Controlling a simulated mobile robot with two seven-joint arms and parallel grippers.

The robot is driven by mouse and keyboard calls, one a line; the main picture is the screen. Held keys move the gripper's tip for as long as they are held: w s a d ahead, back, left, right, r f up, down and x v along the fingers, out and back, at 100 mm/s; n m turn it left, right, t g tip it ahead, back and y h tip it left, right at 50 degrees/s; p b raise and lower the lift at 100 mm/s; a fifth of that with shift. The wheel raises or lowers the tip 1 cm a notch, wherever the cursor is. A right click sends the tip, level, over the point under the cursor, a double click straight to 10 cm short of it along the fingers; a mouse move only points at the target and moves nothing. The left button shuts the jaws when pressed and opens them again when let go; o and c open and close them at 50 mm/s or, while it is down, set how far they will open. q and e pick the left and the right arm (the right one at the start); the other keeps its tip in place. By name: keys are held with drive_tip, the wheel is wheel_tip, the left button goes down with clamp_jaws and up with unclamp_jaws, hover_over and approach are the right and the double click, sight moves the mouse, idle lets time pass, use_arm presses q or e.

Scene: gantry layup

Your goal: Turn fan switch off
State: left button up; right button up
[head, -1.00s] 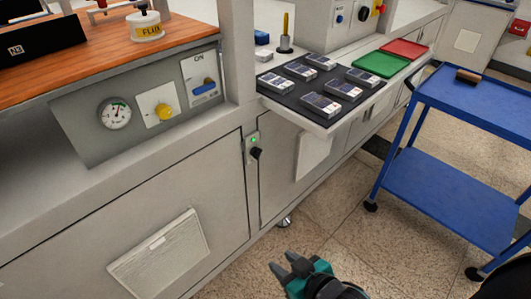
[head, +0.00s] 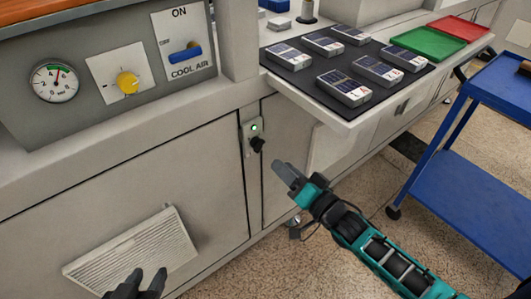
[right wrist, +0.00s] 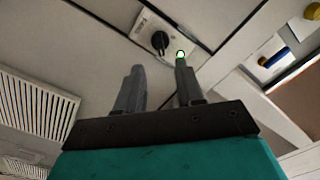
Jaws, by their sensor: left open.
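A small switch plate on the cabinet front carries a black rotary knob (head: 257,144) and a lit green lamp (head: 254,127). My left gripper (head: 146,280) is open and empty by the vent.
A panel above holds a gauge (head: 55,82), a yellow knob (head: 127,82) and a blue COOL AIR lever (head: 185,52). A louvred vent (head: 130,250) is low left. A black mat (head: 290,79) with several modules sits on an overhanging shelf. A blue cart (head: 470,200) stands right.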

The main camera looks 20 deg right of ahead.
sight(261, 148)
drive_tip(key=b+x, duration=0.1)
drive_tip(key=x, duration=0.7)
drive_tip(key=shift+a, duration=0.1)
drive_tip(key=shift+c, duration=0.4)
clamp_jaws()
